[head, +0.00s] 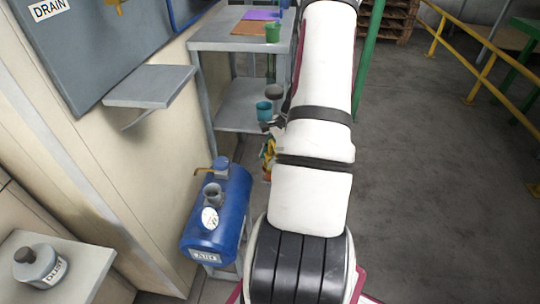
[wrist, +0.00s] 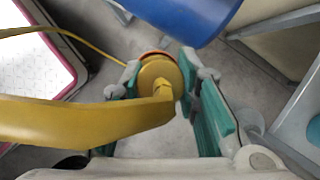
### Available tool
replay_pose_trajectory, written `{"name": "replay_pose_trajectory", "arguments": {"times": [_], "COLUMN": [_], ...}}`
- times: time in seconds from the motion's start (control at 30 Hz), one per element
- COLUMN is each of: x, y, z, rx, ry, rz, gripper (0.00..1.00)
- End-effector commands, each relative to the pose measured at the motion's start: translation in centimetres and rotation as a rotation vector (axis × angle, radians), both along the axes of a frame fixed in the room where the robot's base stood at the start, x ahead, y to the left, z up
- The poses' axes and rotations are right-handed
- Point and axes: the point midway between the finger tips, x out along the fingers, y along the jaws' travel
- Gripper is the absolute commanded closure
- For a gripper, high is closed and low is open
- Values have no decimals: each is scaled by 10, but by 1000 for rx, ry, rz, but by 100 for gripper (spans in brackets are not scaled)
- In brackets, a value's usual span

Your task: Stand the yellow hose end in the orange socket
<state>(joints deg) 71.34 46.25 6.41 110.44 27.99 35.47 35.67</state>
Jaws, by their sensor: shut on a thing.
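The yellow hose end (wrist: 160,76) is between the fingers of my gripper (wrist: 158,88) in the wrist view, and the gripper is shut on it. A broad yellow band of hose (wrist: 70,122) crosses in front toward the left edge. An orange rim (wrist: 153,54) shows just beyond the round yellow end; I take it for the orange socket, but most of it is hidden. I cannot tell whether the hose end is inside it or above it. In the head view my arm hides most of the gripper, and only a small patch of yellow and red (head: 268,158) shows beside it.
A blue tank (head: 228,215) with a gauge stands left of my arm; a blue surface also shows in the wrist view (wrist: 185,15). A grey shelf unit (head: 240,118) holds several cups. A thin yellow line (wrist: 80,40) runs left. Open floor (head: 430,170) lies to the right.

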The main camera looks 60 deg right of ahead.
Motion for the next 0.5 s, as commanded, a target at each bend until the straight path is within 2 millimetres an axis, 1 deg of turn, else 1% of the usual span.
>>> {"name": "replay_pose_trajectory", "arguments": {"times": [0.1, 0.3, 0.33, 0.37, 0.4, 0.43, 0.5], "x": [0, 0, 0, 0, 0, 0, 0], "y": [0, 0, 0, 0, 0, 0, 0], "z": [-3, -3, -3, -3, -3, -3, -3], "rx": [0, 0, 0, 0, 0, 0, 0], "ry": [0, 0, 0, 0, 0, 0, 0], "rz": [0, 0, 0, 0, 0, 0, 0], "gripper": [100, 100, 69, 62, 53, 48, 48]}}
